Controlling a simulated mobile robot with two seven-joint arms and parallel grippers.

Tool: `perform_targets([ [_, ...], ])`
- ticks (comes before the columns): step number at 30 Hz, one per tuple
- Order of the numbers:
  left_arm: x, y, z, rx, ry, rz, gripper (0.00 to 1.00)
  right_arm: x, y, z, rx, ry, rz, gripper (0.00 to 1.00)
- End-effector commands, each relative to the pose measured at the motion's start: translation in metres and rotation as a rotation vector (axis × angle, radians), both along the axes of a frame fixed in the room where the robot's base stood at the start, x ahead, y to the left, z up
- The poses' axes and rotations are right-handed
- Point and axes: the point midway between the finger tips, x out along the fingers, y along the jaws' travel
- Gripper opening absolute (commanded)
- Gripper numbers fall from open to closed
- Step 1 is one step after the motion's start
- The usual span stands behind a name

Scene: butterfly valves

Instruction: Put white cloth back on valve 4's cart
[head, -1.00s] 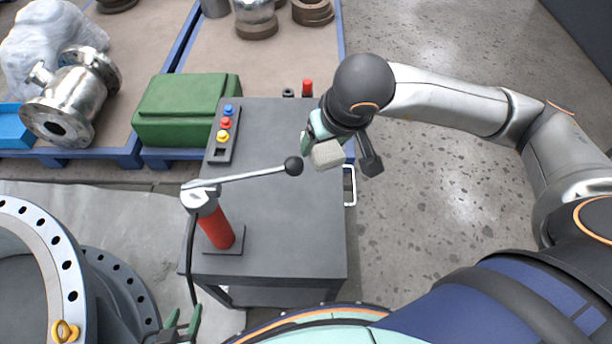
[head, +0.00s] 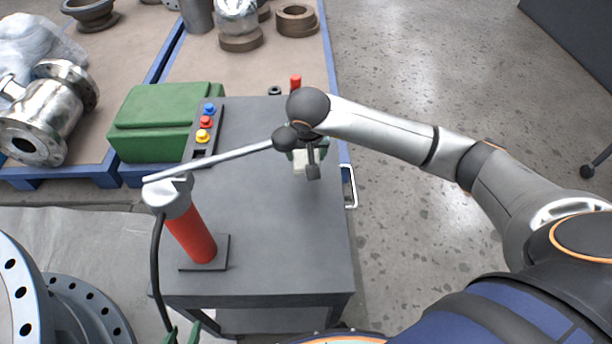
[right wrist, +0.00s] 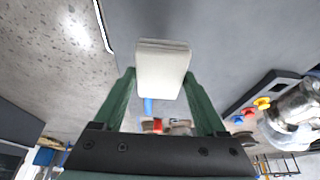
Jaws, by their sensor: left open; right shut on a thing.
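The white cloth (head: 299,162), a small folded pale block, is over the far right part of the grey cart's top (head: 285,230). My right gripper (head: 306,154) is shut on it, and the dark wrist partly hides the grip from above. In the right wrist view the cloth (right wrist: 162,70) sits between the two green fingers (right wrist: 161,88). I cannot tell whether the cloth touches the cart top. My left gripper (head: 183,335) is open and empty at the bottom edge, in front of the cart, mostly cut off. No valve number is readable.
A red hand pump (head: 192,230) with a long lever (head: 225,157) stands on the cart's left side; the lever's black knob is close to my right wrist. A button box (head: 204,130) is at the far left of the top. A white handle (head: 349,186) is on the right side.

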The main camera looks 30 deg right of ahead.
Motion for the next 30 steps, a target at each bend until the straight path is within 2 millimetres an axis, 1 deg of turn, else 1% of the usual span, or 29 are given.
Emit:
perform_targets([
  [1, 0.000, 0.000, -0.002, 0.001, 0.001, -0.001, 0.50, -0.001, 0.001, -0.011, 0.001, 0.004, 0.000, 0.29],
  [3, 0.000, 0.001, -0.003, 0.002, 0.001, 0.000, 0.50, -0.001, 0.001, -0.020, 0.001, 0.002, 0.000, 0.29],
  [8, -0.001, 0.001, -0.004, 0.003, 0.001, 0.001, 0.50, 0.000, 0.001, -0.030, 0.001, 0.000, 0.000, 0.29],
  [15, -0.002, 0.003, -0.009, 0.005, 0.003, 0.003, 0.50, -0.001, 0.001, -0.062, 0.001, 0.002, 0.000, 0.29],
  [23, -0.002, 0.003, -0.008, 0.006, 0.003, 0.003, 0.50, 0.000, 0.000, -0.063, 0.000, -0.002, 0.001, 0.29],
  [27, -0.002, 0.003, -0.012, 0.005, 0.001, 0.004, 0.50, 0.000, 0.000, -0.068, -0.001, -0.002, 0.002, 0.29],
  [28, -0.002, 0.004, -0.010, 0.005, 0.002, 0.004, 0.50, 0.000, 0.000, -0.066, 0.000, -0.002, 0.003, 0.77],
  [30, -0.002, 0.004, -0.010, 0.006, 0.002, 0.004, 0.50, 0.000, 0.000, -0.066, 0.001, -0.001, 0.003, 0.85],
])
